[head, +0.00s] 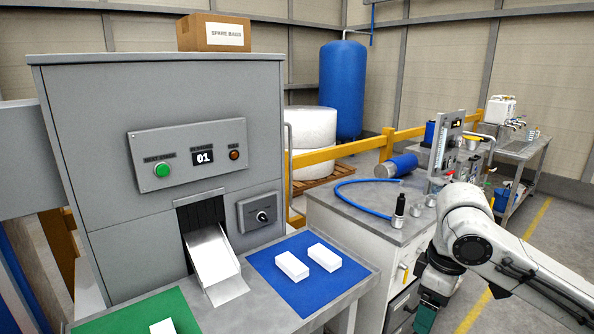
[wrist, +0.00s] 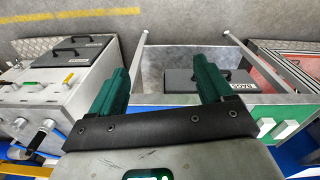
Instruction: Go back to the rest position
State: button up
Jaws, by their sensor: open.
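My gripper (head: 428,312) is at the lower right in the head view, below the pale arm, beside the front of the white cabinet (head: 372,236). Its green fingers are partly cut off by the frame edge. In the wrist view my gripper (wrist: 162,82) shows two green fingers spread wide apart. It is open, with nothing between the fingers. Beyond the fingers lie the floor and a grey case with a black handle (wrist: 192,82).
A grey machine (head: 100,150) with a chute (head: 213,260) stands at the left. Two white blocks (head: 292,266) lie on a blue mat (head: 280,296). A green mat (head: 125,318) is at lower left. A blue hose (head: 345,184) lies on the cabinet. Floor shows at far right.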

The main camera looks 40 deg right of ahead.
jog(key=w+a+r+n+t+y, duration=0.1)
jog(key=w+a+r+t, duration=0.15)
jog(key=w+a, duration=0.35)
jog(key=w+a+r+t+y, duration=0.1)
jog(key=w+a+t, duration=0.25)
jog(key=w, duration=0.55)
jog(key=w+a+f+m+t+y, duration=0.1)
jog(key=w+a+f, duration=0.1)
jog(key=a, duration=0.3)
jog(key=w+a+f+y, duration=0.1)
jog(key=w+a+f, duration=0.1)
jog(key=a, duration=0.3)
jog(key=s+a+f+m+g, duration=0.1)
jog(key=s+a+f, duration=0.25)
jog(key=f, duration=0.25)
jog(key=s+a+f+m+g, duration=0.1)
jog(key=s+a+f, duration=0.25)
jog(key=f, duration=0.35)
jog(key=s+d+f+g+h, duration=0.1)
jog(key=s+f+g, duration=0.1)
jog(key=s+f, duration=0.3)
jog(key=s+d+f+g+h, duration=0.2)
jog(key=s+f, duration=0.3)
jog(key=s, duration=0.7)
jog(key=shift+d+f+n+h, duration=0.25)
jog(key=shift+f+n+h, duration=0.05)
jog(key=shift+f, duration=0.05)
